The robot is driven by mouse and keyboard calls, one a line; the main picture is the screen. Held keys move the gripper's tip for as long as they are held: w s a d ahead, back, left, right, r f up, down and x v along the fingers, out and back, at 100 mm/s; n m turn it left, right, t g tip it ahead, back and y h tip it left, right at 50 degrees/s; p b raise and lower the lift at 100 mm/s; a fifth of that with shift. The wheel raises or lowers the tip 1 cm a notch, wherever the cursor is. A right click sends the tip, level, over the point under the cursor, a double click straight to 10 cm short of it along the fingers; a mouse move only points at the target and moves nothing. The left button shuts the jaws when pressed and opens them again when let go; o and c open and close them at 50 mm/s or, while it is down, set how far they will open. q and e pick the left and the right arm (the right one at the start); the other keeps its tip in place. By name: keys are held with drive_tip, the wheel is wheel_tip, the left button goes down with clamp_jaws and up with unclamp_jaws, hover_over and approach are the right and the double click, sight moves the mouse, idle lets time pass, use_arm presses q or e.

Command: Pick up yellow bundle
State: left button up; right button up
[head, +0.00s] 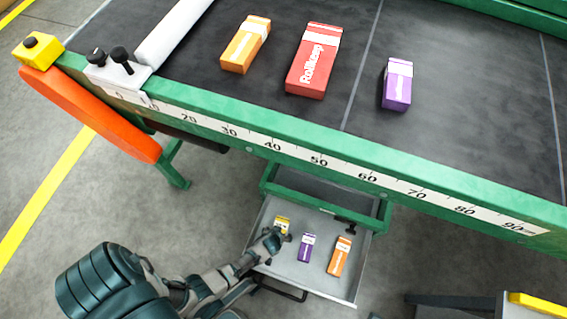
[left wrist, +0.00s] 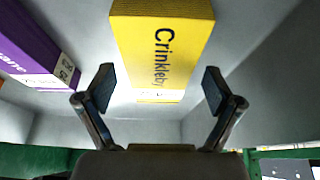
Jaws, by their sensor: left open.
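The yellow bundle (head: 282,223) lies in a grey tray (head: 322,282) below the green-framed table. In the left wrist view the yellow bundle (left wrist: 162,45), marked "Crinkley", is straight ahead between the fingertips, its near end at about their level. My left gripper (head: 277,238) reaches into the tray at the bundle's near side. It is open, with one finger on each side in the left wrist view (left wrist: 157,88). I cannot tell whether either finger touches the bundle. My right gripper is not in view.
A purple bundle (head: 306,247) and an orange bundle (head: 339,256) lie in the tray to the right of the yellow one. The green table rail (head: 330,160) runs above the tray. Orange, red and purple boxes lie on the dark table top.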

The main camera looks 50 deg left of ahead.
use_arm(q)
drive_tip(key=shift+w+r, duration=0.15)
drive_tip(key=shift+r, duration=0.05)
drive_tip(key=c, duration=1.3)
